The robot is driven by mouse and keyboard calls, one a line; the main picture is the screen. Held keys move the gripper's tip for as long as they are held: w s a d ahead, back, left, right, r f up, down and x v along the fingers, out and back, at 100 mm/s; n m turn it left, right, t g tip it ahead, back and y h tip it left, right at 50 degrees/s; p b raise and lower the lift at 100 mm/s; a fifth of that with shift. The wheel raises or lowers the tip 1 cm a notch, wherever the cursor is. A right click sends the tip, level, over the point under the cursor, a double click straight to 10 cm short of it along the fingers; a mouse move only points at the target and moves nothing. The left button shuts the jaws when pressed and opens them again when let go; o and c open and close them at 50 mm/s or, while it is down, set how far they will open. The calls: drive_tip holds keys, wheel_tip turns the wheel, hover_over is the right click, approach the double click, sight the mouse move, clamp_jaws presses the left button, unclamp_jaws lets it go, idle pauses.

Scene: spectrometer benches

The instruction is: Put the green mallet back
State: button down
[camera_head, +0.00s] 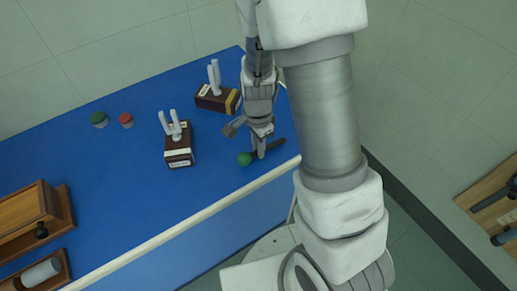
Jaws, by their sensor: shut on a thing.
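The green mallet has a round green head (244,159) and a dark handle (275,147). It is low over or on the blue bench top, near the bench's front right edge. My gripper (259,153) points down and is shut on the mallet's handle, close to the head. I cannot tell whether the mallet touches the bench. Two dark wooden blocks with upright white prongs stand on the bench: one (179,157) left of my gripper, the other (211,101) farther back, partly beside my wrist. Both hold nothing.
A green round piece (99,120) and a red one (126,120) lie at the back left of the blue bench (110,190). A wooden box (25,215) and a tray with a white cylinder (42,272) are at front left.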

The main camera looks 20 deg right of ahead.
drive_tip(key=shift+f, duration=0.35)
drive_tip(key=shift+f, duration=0.1)
drive_tip(key=shift+f, duration=0.15)
drive_tip(key=c, duration=0.8)
unclamp_jaws()
drive_tip(key=shift+c, duration=0.2)
drive_tip(key=shift+r, duration=0.2)
